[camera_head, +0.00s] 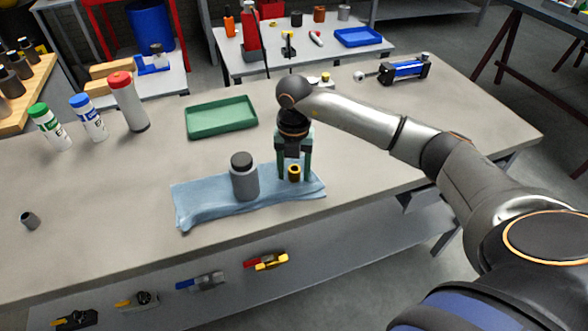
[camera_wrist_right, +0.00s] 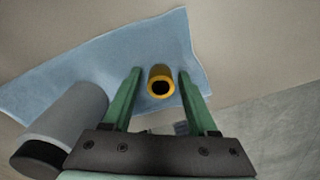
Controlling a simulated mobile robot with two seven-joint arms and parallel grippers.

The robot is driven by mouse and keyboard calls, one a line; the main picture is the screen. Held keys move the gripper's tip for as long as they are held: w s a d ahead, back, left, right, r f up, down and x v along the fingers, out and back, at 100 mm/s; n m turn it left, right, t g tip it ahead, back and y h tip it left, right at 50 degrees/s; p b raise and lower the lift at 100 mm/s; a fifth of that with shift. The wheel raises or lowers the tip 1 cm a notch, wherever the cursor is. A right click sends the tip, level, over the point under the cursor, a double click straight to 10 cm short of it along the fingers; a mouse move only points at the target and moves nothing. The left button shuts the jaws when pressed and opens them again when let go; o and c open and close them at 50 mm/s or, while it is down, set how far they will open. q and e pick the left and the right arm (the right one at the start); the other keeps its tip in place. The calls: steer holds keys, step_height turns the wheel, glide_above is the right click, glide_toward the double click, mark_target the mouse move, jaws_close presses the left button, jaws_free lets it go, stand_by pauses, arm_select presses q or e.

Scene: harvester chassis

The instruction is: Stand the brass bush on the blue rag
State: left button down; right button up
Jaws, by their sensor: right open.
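The brass bush (camera_head: 294,173) stands upright on the right part of the blue rag (camera_head: 208,207). In the right wrist view the brass bush (camera_wrist_right: 160,82) shows its dark bore and sits between the green fingers, with a gap on each side. My right gripper (camera_head: 294,175) is open around it, low over the rag; it also shows in the right wrist view (camera_wrist_right: 158,80). The rag (camera_wrist_right: 75,75) lies flat with some folds. My left gripper is not in view.
A grey cylinder with a dark cap (camera_head: 244,178) stands on the rag, left of the gripper. A green tray (camera_head: 221,117) lies behind. Bottles, including a red-capped one (camera_head: 128,102), stand at the back left. The bench right of the rag is clear.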

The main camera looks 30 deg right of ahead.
mark_target(294, 168)
step_height(294, 168, up, 13)
steer(key=shift+r, duration=0.15)
